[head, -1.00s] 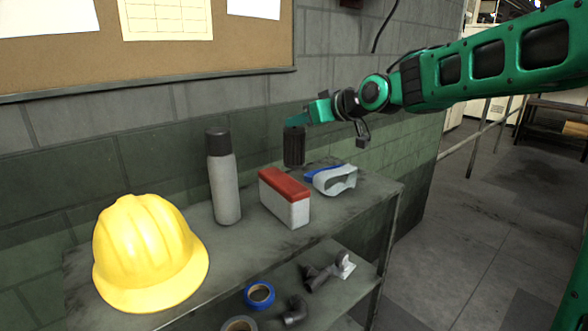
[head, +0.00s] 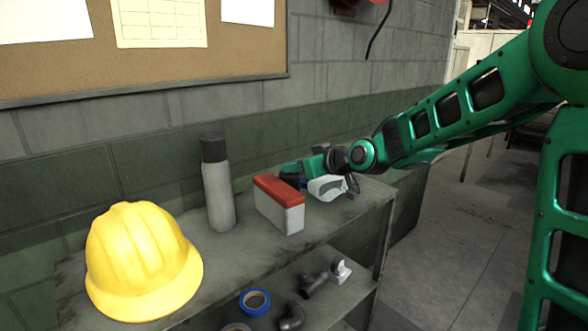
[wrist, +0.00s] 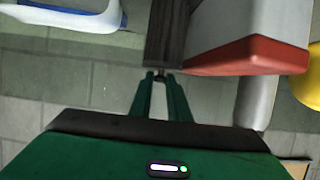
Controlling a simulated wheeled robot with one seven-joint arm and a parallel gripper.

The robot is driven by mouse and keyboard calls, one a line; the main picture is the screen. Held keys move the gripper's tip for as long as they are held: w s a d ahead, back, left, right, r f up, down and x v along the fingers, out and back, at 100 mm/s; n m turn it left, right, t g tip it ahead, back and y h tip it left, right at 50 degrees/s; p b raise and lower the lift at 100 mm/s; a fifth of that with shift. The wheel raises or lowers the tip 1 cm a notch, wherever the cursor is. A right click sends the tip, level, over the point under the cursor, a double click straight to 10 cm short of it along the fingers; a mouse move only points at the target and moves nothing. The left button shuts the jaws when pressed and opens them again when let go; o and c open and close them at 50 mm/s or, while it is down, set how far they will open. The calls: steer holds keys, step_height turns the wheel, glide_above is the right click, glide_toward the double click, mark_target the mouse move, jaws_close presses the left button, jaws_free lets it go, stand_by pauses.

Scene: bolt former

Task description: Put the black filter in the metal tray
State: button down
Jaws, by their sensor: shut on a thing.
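The black filter (wrist: 165,32) is between my gripper's fingertips (wrist: 160,78) in the wrist view. My gripper is shut on it. In the head view the filter (head: 291,174) shows only in part, just behind the red-topped box, with my gripper (head: 302,168) at its right. The filter is close beside the box in the wrist view; whether they touch, or whether it rests on the shelf, I cannot tell. No metal tray shows in either view.
The red-and-white box (head: 280,208), a grey bottle (head: 218,190), a yellow hard hat (head: 140,262) and white-and-blue goggles (head: 326,188) stand on the shelf top (head: 325,224). Blue tape (head: 255,302) and pipe fittings (head: 314,283) lie below. The wall is close behind.

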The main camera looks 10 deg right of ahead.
steer(key=c, duration=1.7)
jaws_free()
steer(key=shift+o, duration=0.2)
steer(key=v, duration=1.2)
steer(key=shift+d+f, duration=0.1)
